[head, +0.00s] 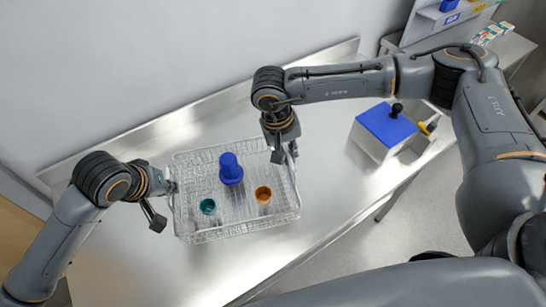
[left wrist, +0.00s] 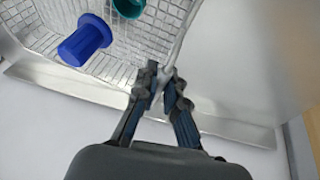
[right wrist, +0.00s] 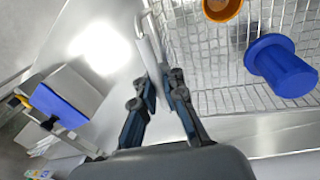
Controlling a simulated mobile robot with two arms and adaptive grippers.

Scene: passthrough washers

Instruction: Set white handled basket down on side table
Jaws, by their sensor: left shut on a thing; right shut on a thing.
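The white handled basket (head: 236,213) is a pale wire basket over the steel side table (head: 175,280). It holds a blue flanged cup (head: 231,170), a teal cup (head: 208,207) and an orange cup (head: 263,194). My left gripper (head: 171,187) is shut on the handle at the basket's left end; the left wrist view shows its fingers (left wrist: 164,78) around the bar. My right gripper (head: 291,151) is shut on the right-end handle, which shows between its fingers (right wrist: 161,82) in the right wrist view. The basket looks about level. Whether its underside touches the table cannot be told.
A white box with a blue top (head: 386,128) stands on the table to the right, with a yellow-and-black item (head: 429,125) beside it. A raised steel lip (head: 205,112) runs along the wall. Table surface is clear between basket and box.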

